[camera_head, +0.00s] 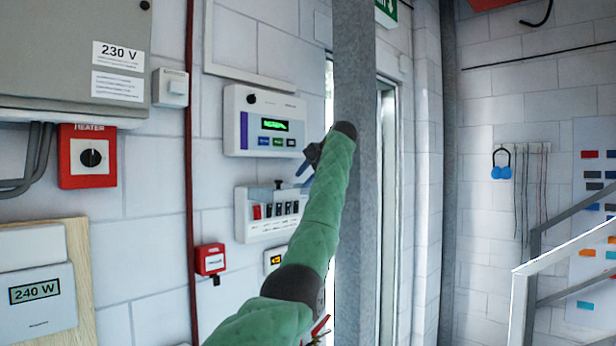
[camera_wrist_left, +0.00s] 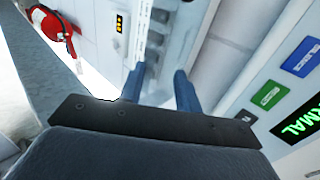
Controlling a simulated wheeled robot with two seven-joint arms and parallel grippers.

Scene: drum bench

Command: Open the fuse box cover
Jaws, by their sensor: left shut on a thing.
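The fuse box (camera_head: 243,222) is a white wall unit with a row of red and dark switches, below the grey alarm panel. My left gripper (camera_head: 304,177) is at its upper right corner, with blue fingers partly hidden by my green arm. In the left wrist view the fuse box (camera_wrist_left: 205,45) lies beyond the fingers. There my left gripper (camera_wrist_left: 160,88) has its fingers a little apart, on either side of a pale, see-through-looking edge, which seems to be the fuse box cover. The cover's outline is hard to make out. My right gripper is in neither view.
The alarm panel (camera_head: 240,140) with a green display is just above the fuse box. A grey post (camera_head: 356,250) stands close to my left arm on the right. A red call box (camera_head: 210,260) and a red pipe (camera_head: 190,150) are to the left.

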